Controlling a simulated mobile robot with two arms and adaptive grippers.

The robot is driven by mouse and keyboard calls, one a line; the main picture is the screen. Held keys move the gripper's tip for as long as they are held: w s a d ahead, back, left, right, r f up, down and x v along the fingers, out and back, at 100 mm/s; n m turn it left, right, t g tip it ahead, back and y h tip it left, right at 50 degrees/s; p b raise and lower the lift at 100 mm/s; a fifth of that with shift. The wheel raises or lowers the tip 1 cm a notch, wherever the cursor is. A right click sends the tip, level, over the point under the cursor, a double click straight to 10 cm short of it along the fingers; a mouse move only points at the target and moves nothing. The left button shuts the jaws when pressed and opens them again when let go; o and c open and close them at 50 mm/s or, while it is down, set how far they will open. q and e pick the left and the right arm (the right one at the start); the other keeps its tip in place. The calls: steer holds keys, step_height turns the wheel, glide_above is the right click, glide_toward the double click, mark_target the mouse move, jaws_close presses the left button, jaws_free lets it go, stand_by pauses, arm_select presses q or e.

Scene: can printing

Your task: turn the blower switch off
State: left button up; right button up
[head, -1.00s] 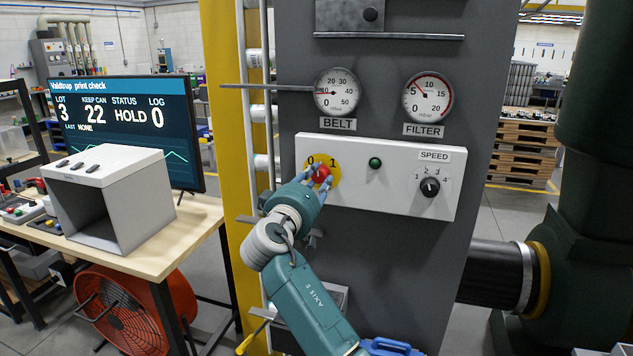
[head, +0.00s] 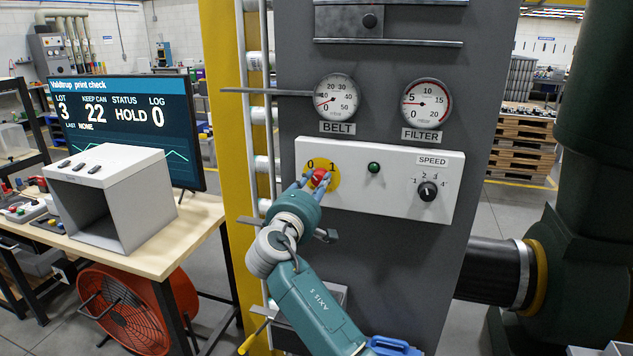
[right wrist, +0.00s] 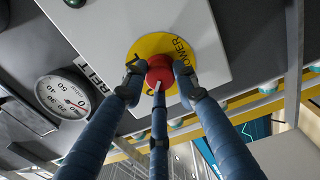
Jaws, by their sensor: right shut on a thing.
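The blower switch is a red knob (head: 319,176) on a round yellow plate (head: 333,172) marked 0 and 1, at the left of the white control panel (head: 390,201). My right gripper (head: 316,181) is shut on the red knob in the head view. In the right wrist view, the blue fingers (right wrist: 158,84) close around the knob (right wrist: 160,68) from several sides, and a white mark shows on its face. The yellow plate there (right wrist: 150,44) reads POWER. The fingers partly hide the knob in the head view. My left gripper is not in view.
A green lamp (head: 374,167) and a black SPEED dial (head: 428,191) sit right of the knob. BELT (head: 338,96) and FILTER (head: 427,104) gauges are above. A table with a grey box (head: 112,195) and a monitor (head: 130,120) stands left. Metal brackets stick out left of the panel.

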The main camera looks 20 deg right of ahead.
steer(key=shift+f, duration=0.2)
stand_by(0.3)
steer(key=o, duration=0.9)
steer(key=shift+c, duration=0.2)
steer(key=shift+o, duration=1.4)
steer(key=shift+a, duration=0.1)
steer(key=shift+r, duration=0.15)
steer(key=v, duration=1.2)
